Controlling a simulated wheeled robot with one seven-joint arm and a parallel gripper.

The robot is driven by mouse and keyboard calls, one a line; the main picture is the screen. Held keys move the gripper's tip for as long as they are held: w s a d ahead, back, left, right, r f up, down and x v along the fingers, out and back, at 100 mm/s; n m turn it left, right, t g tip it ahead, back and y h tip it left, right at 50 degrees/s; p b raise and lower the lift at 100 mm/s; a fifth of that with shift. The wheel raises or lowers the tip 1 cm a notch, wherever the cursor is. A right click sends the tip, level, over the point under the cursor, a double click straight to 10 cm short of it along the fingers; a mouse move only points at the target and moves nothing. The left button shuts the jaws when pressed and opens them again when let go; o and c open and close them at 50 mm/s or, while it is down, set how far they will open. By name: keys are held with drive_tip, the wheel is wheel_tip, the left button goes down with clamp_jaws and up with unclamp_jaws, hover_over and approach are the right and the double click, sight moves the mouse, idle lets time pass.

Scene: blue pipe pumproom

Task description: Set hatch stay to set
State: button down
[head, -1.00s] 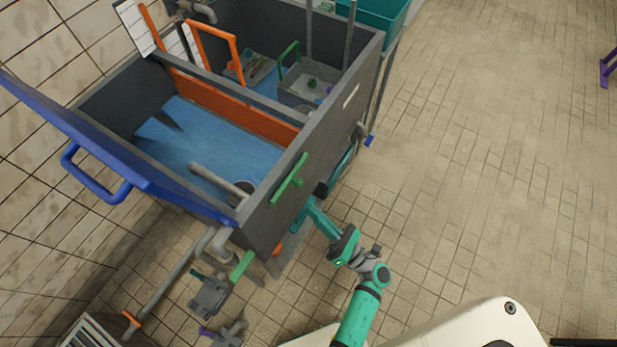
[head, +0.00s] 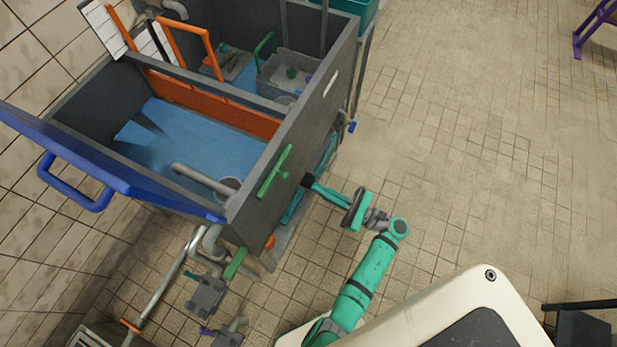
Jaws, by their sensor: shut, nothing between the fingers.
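The open hatch is a blue lid (head: 120,170) with a blue loop handle (head: 75,185), tilted up at the left of a dark grey tank (head: 285,150). A green bar with a small stub (head: 275,172) sits on the tank's near right wall. A second green lever (head: 235,263) is low at the tank's front corner. I cannot tell for certain which part is the hatch stay. My gripper (head: 308,181), dark at the end of my teal arm, is shut and empty. It is just right of the green bar, beside the tank wall; its fingertips are too small to make out.
The tank holds a blue floor, an orange divider (head: 210,105) and a grey bin (head: 290,75). Grey pipes and valve boxes (head: 205,295) stand below its front corner. The tiled floor to the right is mostly clear; a purple frame (head: 596,28) stands far right.

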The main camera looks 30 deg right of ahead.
sight(281, 173)
drive_tip(key=w+a+r, duration=0.5)
drive_tip(key=w+r, duration=0.1)
drive_tip(key=w, duration=0.1)
drive_tip(key=shift+a+r, duration=0.15)
drive_tip(key=shift+a, duration=0.1)
drive_tip(key=shift+w, duration=0.15)
idle(0.3)
